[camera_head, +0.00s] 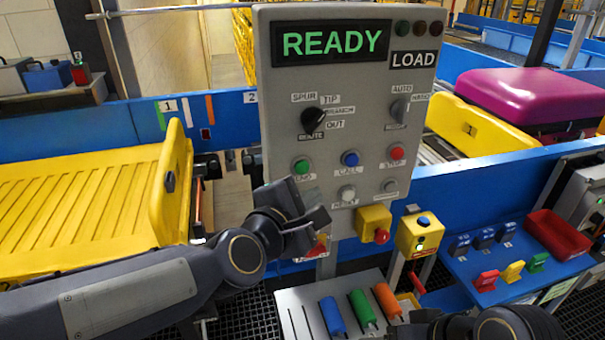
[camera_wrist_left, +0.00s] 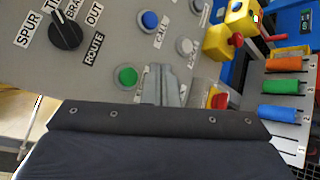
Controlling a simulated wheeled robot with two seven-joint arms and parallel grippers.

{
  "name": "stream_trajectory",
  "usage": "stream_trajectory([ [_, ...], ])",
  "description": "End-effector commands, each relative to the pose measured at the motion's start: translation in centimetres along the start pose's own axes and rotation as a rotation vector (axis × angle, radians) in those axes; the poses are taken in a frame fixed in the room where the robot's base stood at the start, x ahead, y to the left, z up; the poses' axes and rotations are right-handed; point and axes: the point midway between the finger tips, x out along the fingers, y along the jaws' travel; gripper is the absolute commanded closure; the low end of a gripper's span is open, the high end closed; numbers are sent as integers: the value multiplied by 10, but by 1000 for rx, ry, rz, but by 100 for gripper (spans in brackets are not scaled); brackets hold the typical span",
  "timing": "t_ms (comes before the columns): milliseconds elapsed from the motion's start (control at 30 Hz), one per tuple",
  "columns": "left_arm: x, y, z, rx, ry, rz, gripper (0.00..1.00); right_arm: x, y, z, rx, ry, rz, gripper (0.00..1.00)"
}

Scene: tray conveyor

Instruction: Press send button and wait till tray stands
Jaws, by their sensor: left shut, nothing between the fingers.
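The grey control panel (camera_head: 345,80) shows READY on its display (camera_head: 332,43) and LOAD on a smaller plate. The green button (camera_head: 301,166), whose label is partly covered, is at its lower left; it also shows in the left wrist view (camera_wrist_left: 127,77). My left gripper (camera_head: 318,212) is shut and empty, just below the green button. In the left wrist view its fingers (camera_wrist_left: 168,84) are beside the button; contact cannot be told. A yellow tray (camera_head: 85,205) is on the left. My right gripper's fingers do not show.
A blue button (camera_head: 350,158), red button (camera_head: 397,152) and white button (camera_head: 347,194) are close by on the panel. A yellow box with a red button (camera_head: 376,224) sits below. At right, a magenta case (camera_head: 530,98) lies over another yellow tray (camera_head: 478,127).

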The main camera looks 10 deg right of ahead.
Motion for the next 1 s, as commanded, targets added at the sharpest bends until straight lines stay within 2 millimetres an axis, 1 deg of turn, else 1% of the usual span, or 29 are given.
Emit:
stream_trajectory([
  [33,7,1,-7,-1,2,2,100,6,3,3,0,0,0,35],
  [100,14,6,-12,-2,3,1,100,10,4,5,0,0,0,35],
  [300,29,18,-22,-1,2,0,100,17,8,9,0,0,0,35],
  [400,33,22,-25,-1,2,0,100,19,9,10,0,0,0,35],
  [600,35,26,-26,0,0,-1,100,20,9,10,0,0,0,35],
  [1000,35,26,-26,1,0,-1,100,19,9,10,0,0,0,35],
])
